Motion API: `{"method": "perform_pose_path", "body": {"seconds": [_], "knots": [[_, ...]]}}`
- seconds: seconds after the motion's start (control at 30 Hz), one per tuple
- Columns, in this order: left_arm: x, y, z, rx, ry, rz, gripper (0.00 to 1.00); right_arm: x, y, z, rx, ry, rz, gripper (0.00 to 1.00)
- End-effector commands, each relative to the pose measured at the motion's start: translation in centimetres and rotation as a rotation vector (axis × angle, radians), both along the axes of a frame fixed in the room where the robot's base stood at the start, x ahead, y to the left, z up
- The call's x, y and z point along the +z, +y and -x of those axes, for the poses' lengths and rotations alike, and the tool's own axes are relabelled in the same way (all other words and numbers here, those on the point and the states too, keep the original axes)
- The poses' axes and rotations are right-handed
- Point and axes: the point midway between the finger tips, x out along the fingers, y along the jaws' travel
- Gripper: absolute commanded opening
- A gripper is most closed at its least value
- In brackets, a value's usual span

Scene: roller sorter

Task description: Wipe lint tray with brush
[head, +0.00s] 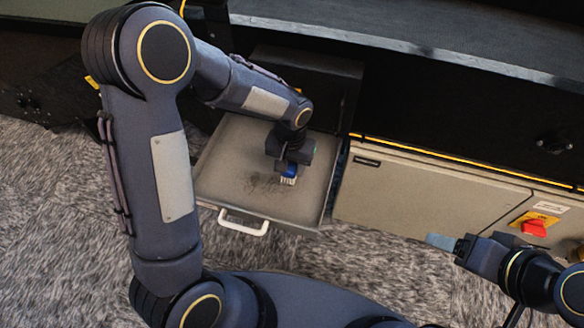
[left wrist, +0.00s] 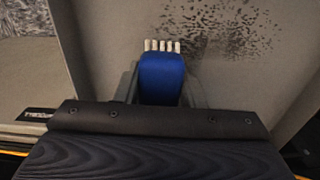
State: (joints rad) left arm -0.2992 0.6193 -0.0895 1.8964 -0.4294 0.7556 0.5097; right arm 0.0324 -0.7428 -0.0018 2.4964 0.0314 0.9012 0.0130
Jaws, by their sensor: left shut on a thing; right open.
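The lint tray (head: 232,155) is a pulled-out grey drawer with a white handle (head: 243,226) at its front. A dark patch of lint (head: 262,183) lies on its floor, left of the brush; the patch also shows in the left wrist view (left wrist: 222,28). My left gripper (head: 288,165) is over the tray, shut on a blue brush (head: 289,172) with white bristles. In the left wrist view the brush (left wrist: 161,78) sits between the fingers, bristles toward the lint. I cannot tell whether the bristles touch the floor. My right gripper (head: 450,243) is open and empty at the lower right.
A beige cabinet front (head: 420,195) stands right of the tray, with a red switch on a yellow plate (head: 534,227). A dark machine body with a grey top (head: 400,50) lies behind. Grey carpet (head: 60,220) is clear in front and to the left.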

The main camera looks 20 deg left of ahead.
Motion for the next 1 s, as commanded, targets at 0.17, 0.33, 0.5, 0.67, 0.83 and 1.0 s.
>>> {"method": "perform_pose_path", "body": {"seconds": [0.17, 0.33, 0.5, 0.67, 0.83, 1.0], "knots": [[2.1, 0.3, -0.2, 0.0, 0.0, 0.0, 0.15, 1.8, 0.0, 0.0, 0.0, 0.0, 0.0, 0.67], [3.6, 0.5, -0.4, 0.001, 0.0, 0.0, 0.15, 3.1, 0.0, 0.0, 0.0, 0.0, 0.0, 0.67], [4.7, 0.7, -0.5, 0.001, 0.0, 0.0, 0.15, 4.1, 0.0, 0.0, 0.0, 0.0, 0.0, 0.67], [5.1, 0.8, -0.6, 0.0, 0.0, 0.0, 0.15, 4.3, 0.0, 0.0, 0.0, 0.0, 0.0, 0.67], [5.1, 0.8, -0.6, 0.0, 0.0, 0.0, 0.15, 4.3, 0.0, 0.0, 0.0, 0.0, 0.0, 0.67], [5.1, 0.8, -0.6, 0.0, 0.0, 0.0, 0.15, 4.3, 0.0, 0.0, 0.0, 0.0, 0.0, 0.67]]}}
